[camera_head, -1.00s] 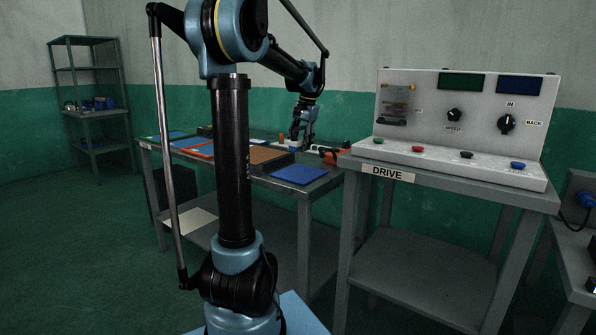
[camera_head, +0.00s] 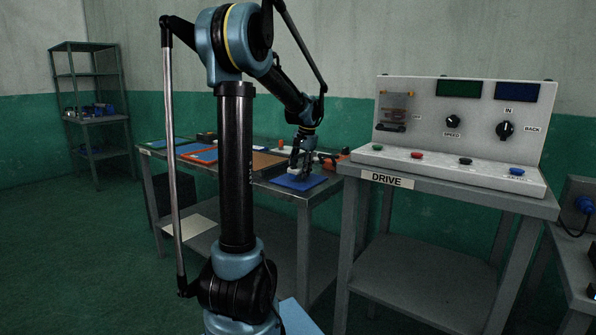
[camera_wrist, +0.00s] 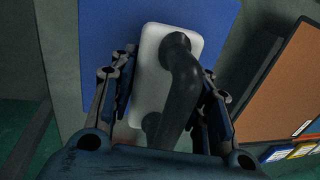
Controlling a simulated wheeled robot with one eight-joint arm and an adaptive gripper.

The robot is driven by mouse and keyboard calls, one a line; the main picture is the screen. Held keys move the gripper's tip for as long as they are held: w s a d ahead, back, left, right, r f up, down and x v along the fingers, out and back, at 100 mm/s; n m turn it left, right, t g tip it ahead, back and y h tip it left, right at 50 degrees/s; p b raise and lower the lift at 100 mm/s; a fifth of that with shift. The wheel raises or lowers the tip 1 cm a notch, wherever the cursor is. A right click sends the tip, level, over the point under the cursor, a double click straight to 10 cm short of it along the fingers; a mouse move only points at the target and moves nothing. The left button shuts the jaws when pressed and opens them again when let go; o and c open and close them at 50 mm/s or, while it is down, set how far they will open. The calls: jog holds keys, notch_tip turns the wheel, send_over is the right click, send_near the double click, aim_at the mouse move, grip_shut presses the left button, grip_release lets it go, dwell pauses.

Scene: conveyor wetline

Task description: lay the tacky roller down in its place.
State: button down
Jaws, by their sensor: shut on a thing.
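The tacky roller (camera_wrist: 153,65), a white rounded body with a thick black arched handle, is between my gripper's fingers in the wrist view. My gripper (camera_wrist: 165,100) is shut on it, one finger at each side. The blue mat (camera_wrist: 215,18) lies beneath it. In the head view my gripper (camera_head: 298,170) is low over the blue mat (camera_head: 312,184) at the right end of the far table. The white part (camera_head: 294,171) of the roller shows there, small. I cannot tell whether it touches the mat.
A brown panel (camera_wrist: 290,75) lies beside the blue mat, with small labels at its edge. An orange object (camera_head: 330,160) sits behind the mat. The DRIVE table (camera_head: 440,190) with its control box (camera_head: 470,120) stands at the right. A shelf rack (camera_head: 92,110) stands far left.

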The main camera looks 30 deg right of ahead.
jog(key=shift+f, duration=0.4)
jog(key=c, duration=0.9)
grip_release()
jog(key=shift+o, duration=0.2)
notch_tip(320, 180, up, 18)
jog(key=s, duration=0.3)
jog(key=s+a+f+n, duration=0.2)
jog(key=a+f, duration=0.2)
jog(key=a, duration=0.5)
jog(key=s+a+f+n, duration=0.1)
jog(key=a+f+n, duration=0.15)
jog(key=a, duration=0.65)
jog(key=s+a+f+n, duration=0.2)
jog(key=a+f, duration=0.2)
jog(key=a, duration=0.5)
jog(key=s+a+f+n, duration=0.3)
jog(key=s+a+f, duration=0.4)
jog(key=f, duration=0.3)
jog(key=s+a+f+n, duration=0.4)
jog(key=s+a+f, duration=0.2)
jog(key=s+f, duration=0.2)
notch_tip(320, 180, down, 3)
jog(key=shift+a+r+h, duration=0.1)
jog(key=shift+a+h, duration=0.25)
jog(key=shift+h, duration=0.05)
